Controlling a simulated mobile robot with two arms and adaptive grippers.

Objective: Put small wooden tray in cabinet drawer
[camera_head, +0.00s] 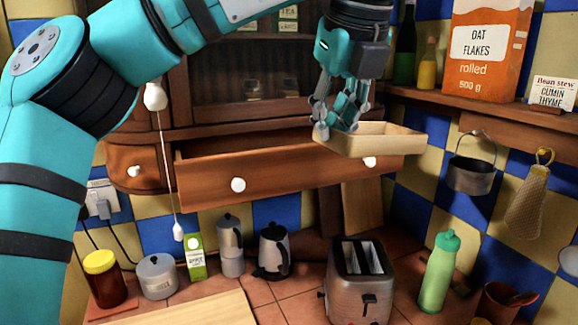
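The small wooden tray (395,143) is a light, shallow open box. It is in the air over the right part of the cabinet drawer, overlapping its front edge in the picture. My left gripper (338,128) reaches down from above and is shut on the tray's left end wall, with fingers on either side of it. The brown cabinet drawer (285,181) is pulled out, with two white knobs. The part of its inside that shows looks empty; the tray hides its right part. My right gripper is out of view.
A shelf at the right holds an oat flakes box (487,45) and bottles. On the counter stand a toaster (360,280), a kettle (273,250), a green bottle (438,272) and a jar (105,280).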

